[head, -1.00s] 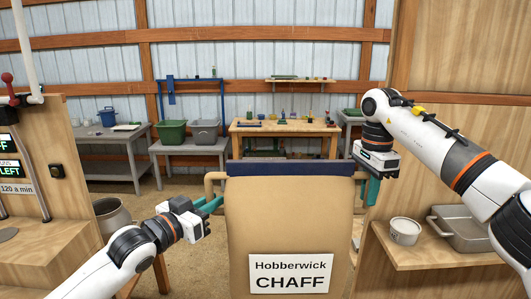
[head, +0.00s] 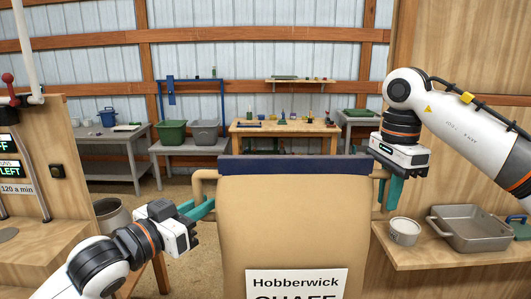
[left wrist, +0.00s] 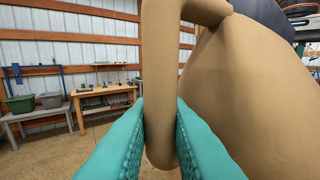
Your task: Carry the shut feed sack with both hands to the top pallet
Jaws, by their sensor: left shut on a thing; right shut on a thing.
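The tan feed sack (head: 290,220) hangs upright in front of me in the head view. Its top is shut with a dark blue band (head: 294,165), and its white label reads "Hobberwick CHAFF", the lower part cut off by the frame. My left gripper (head: 205,207) is shut on the sack's left handle (head: 203,177). The left wrist view shows the handle (left wrist: 160,80) between its teal fingers (left wrist: 160,125). My right gripper (head: 388,190) is at the right handle, shut on it, its grip partly hidden by the sack. I cannot make out the top pallet.
A wooden shelf on the right holds a small tub (head: 404,231) and a grey metal pan (head: 470,228). A wooden machine stand (head: 55,190) with a display is at the left. Workbenches (head: 285,128) and bins stand along the far wall. Open floor lies left of the sack.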

